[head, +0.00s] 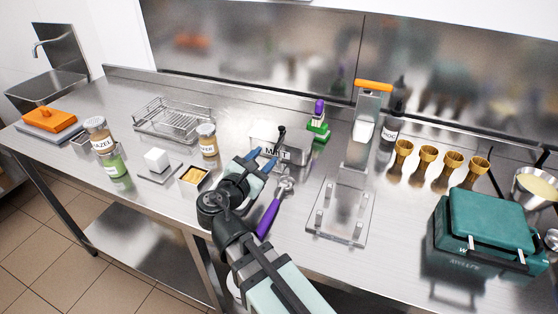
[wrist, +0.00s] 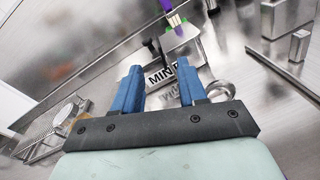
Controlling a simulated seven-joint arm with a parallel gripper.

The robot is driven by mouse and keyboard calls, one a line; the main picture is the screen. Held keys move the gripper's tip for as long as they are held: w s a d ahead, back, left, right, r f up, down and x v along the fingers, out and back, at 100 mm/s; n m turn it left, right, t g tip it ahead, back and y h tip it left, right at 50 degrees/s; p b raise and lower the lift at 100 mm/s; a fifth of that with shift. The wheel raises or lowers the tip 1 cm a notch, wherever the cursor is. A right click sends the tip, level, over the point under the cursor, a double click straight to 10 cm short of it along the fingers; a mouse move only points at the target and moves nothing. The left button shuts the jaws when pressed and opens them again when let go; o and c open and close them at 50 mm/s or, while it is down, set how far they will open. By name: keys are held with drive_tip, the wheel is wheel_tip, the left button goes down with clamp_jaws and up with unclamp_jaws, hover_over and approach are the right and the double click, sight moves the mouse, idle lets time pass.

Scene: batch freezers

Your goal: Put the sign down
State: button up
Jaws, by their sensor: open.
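The sign is a small plate with the dark letters "MINT" (wrist: 160,76). In the head view the sign (head: 268,152) stands upright on the steel counter, near the middle. My gripper (head: 261,158) is open, with its two blue fingers pointing at the sign. In the wrist view my gripper (wrist: 157,92) shows the lettering between and beyond its fingertips. Part of the sign is hidden behind the right finger. I cannot tell whether a finger touches it.
A purple-handled scoop (head: 268,217) lies just right of my gripper. A clear stand (head: 340,212) is further right, a small gold-filled tray (head: 193,176) is left, and a wire rack (head: 172,120) is behind left. A teal case (head: 485,222) sits at the right.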

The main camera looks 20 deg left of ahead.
sight(276, 146)
drive_tip(key=shift+w+d+f, duration=0.1)
drive_tip(key=shift+w+d, duration=0.05)
drive_tip(key=shift+w, duration=1.1)
drive_tip(key=shift+w+d+f, duration=0.1)
drive_tip(key=shift+w, duration=1.15)
drive_tip(key=shift+w+d+f, duration=0.1)
drive_tip(key=shift+w+d, duration=0.05)
drive_tip(key=shift+w, duration=1.1)
drive_tip(key=shift+c, duration=0.2)
clamp_jaws()
